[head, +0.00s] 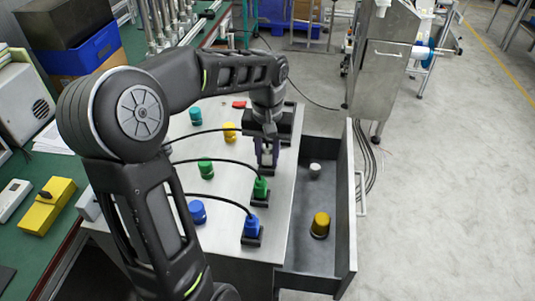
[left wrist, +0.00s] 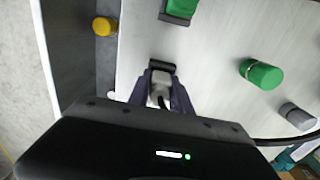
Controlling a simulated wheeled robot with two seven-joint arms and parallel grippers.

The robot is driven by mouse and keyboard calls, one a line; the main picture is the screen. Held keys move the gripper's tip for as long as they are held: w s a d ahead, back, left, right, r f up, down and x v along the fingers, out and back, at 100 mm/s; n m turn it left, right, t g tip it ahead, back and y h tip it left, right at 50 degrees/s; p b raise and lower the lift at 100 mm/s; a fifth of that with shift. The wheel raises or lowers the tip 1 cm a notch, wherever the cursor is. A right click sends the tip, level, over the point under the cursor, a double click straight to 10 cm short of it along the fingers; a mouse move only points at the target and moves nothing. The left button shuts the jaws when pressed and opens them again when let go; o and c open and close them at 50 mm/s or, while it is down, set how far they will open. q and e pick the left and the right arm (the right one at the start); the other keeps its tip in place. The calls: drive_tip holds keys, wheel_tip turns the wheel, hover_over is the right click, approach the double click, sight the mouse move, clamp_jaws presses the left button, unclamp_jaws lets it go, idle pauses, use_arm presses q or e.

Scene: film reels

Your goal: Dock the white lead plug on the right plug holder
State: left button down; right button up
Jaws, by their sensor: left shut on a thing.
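The white plug (left wrist: 157,91) is between the dark purple fingers of my left gripper (left wrist: 161,97), which is shut on it; a black lead runs from it. In the head view the left gripper (head: 267,155) points down and mostly hides the plug. A black plug holder (left wrist: 162,66) lies right at the plug's front end, at the tabletop's drawer-side edge. I cannot tell whether the plug is seated in it. My right gripper is not in view.
An open drawer (head: 345,225) beside the tabletop holds a yellow cylinder (head: 320,225) and a small whitish one (head: 315,170). Green (head: 205,168), blue (head: 197,212), yellow (head: 229,132) and teal (head: 195,115) cylinders stand on the tabletop. Black leads arch across it.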

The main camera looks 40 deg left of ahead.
sight(267, 151)
use_arm(q)
drive_tip(key=shift+f, duration=0.15)
drive_tip(key=c, duration=1.5)
unclamp_jaws()
drive_tip(key=shift+o, duration=0.2)
wheel_tip(267, 151, up, 11)
drive_tip(key=p, duration=0.8)
